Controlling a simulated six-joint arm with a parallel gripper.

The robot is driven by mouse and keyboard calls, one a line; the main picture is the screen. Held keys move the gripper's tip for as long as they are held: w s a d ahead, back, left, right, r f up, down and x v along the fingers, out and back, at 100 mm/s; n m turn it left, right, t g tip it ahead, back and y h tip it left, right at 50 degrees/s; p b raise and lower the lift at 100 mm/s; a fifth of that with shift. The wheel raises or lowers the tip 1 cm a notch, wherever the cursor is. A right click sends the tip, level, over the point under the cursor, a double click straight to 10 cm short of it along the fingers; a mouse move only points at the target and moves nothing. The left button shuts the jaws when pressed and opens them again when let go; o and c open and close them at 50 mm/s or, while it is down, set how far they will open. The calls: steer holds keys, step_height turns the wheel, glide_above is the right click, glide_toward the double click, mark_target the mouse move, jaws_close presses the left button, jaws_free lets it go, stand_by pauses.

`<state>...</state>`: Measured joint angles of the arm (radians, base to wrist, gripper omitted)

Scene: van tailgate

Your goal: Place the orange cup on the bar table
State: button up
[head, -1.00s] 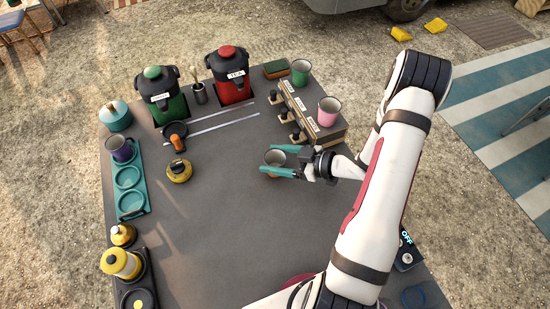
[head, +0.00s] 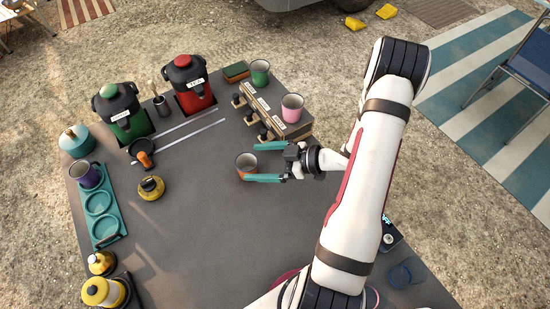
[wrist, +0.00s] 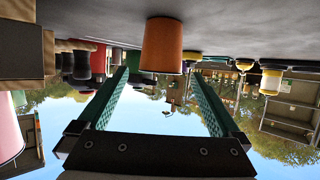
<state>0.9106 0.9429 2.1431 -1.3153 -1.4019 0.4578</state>
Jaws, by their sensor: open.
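The orange cup (head: 245,173), with a pale inside, stands upright on the bar table's dark grey top (head: 215,225), near the middle. My gripper (head: 251,162) is open, its two teal fingers reaching left at either side of the cup. The cup is at the fingertips, and the fingers look apart from it. In the wrist view, which is upside down, the orange cup (wrist: 162,45) shows between and just beyond the fingertips, its base against the tabletop.
A pink cup (head: 292,110) stands on a wooden tap box (head: 262,108) behind my gripper; a green cup (head: 260,72) is at the back. Two urns, a yellow-black pot (head: 151,188) and a teal holder with a purple cup (head: 88,176) stand left. The front middle is clear.

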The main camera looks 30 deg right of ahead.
steer(key=v, duration=0.8)
